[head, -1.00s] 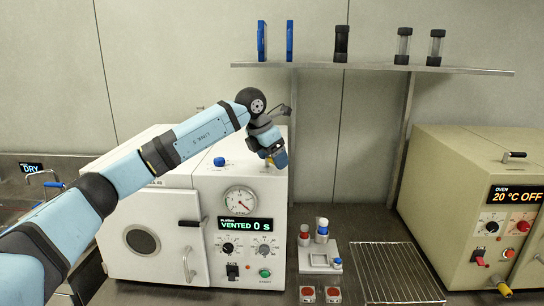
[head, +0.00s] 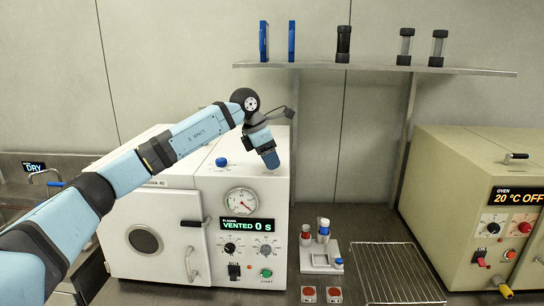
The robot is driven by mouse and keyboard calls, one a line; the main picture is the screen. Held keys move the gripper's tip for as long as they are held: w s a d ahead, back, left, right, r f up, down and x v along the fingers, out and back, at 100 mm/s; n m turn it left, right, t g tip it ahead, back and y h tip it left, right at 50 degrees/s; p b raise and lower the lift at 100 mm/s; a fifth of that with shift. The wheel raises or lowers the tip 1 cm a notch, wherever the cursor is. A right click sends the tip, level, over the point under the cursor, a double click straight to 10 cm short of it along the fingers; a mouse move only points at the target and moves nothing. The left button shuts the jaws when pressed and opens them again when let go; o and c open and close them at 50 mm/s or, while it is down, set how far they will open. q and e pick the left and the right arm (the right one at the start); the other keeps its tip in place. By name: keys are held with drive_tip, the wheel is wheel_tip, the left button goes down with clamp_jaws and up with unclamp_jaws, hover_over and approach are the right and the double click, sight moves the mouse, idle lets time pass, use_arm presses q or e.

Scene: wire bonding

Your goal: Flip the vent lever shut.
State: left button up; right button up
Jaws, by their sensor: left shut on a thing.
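The white plasma cleaner (head: 212,185) stands at the left, its display (head: 247,225) reading "VENTED 0 s". My left gripper (head: 271,163) points down at the right part of its top, beside the front edge. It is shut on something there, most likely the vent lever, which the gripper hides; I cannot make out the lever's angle. A blue knob (head: 221,162) stands apart on the same top, left of the gripper. My right gripper is not in view.
A shelf (head: 375,67) with blue pieces and dark-capped tubes hangs behind. Right of the cleaner are a white stand (head: 320,262) with bottles, red-topped boxes (head: 308,294) and a wire rack (head: 395,272). A beige oven (head: 470,175) stands at the right.

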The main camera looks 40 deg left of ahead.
use_arm(q)
drive_tip(key=shift+s+a+r+m+g+h+p, duration=0.15)
drive_tip(key=shift+a+m+g+h+p, duration=0.1)
drive_tip(key=shift+m, duration=0.6)
drive_tip(key=shift+s+a+f+m+g+h+p, duration=0.1)
drive_tip(key=shift+a+m+g+h, duration=0.15)
drive_tip(key=shift+m, duration=0.6)
drive_tip(key=o, duration=0.9)
drive_tip(key=shift+o, duration=0.2)
drive_tip(key=b+v, duration=0.1)
drive_tip(key=v, duration=1.3)
drive_tip(key=shift+w+d, duration=0.1)
